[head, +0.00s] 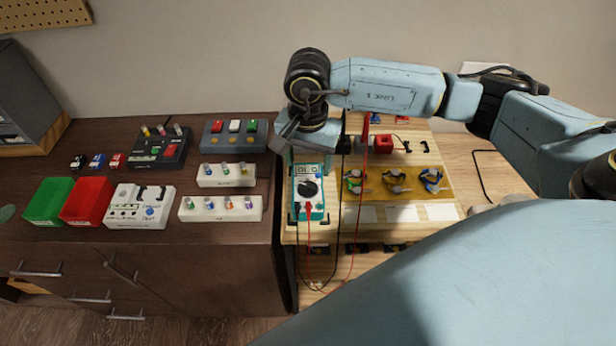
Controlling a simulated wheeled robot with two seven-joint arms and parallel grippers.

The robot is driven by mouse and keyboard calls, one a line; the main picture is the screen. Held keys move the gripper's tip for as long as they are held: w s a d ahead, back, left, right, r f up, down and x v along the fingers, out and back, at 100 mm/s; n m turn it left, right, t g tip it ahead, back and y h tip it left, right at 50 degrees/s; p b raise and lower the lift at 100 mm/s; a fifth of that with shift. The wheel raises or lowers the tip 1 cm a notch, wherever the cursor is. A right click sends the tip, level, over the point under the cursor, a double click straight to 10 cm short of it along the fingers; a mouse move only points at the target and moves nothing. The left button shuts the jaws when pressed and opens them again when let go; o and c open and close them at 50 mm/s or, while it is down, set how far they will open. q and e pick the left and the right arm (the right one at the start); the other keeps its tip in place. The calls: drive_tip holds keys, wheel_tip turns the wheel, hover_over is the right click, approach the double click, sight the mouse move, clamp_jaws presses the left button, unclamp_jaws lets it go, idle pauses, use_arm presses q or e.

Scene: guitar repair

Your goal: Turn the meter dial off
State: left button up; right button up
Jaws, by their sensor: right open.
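The meter (303,205) is a teal-edged, white-faced box lying on the light wooden bench at its left end. Its round black dial (308,188) sits in the middle of the face, with a small display (307,169) above it. The dial's exact setting is too small to read. Red and black leads run from the meter's lower end. My right gripper (291,148) is over the meter's far end, above and behind the dial, apart from the dial. Its fingers are partly hidden by the wrist, and it holds nothing that I can see. My left gripper is out of view.
The dark cabinet at left carries green (48,201) and red (87,200) bins, a white box (140,207) and racks of knobs. Loose leads hang over the bench front.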

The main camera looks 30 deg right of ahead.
sight(308, 185)
wheel_tip(308, 185, down, 7)
drive_tip(key=shift+r, duration=0.2)
drive_tip(key=c, duration=1)
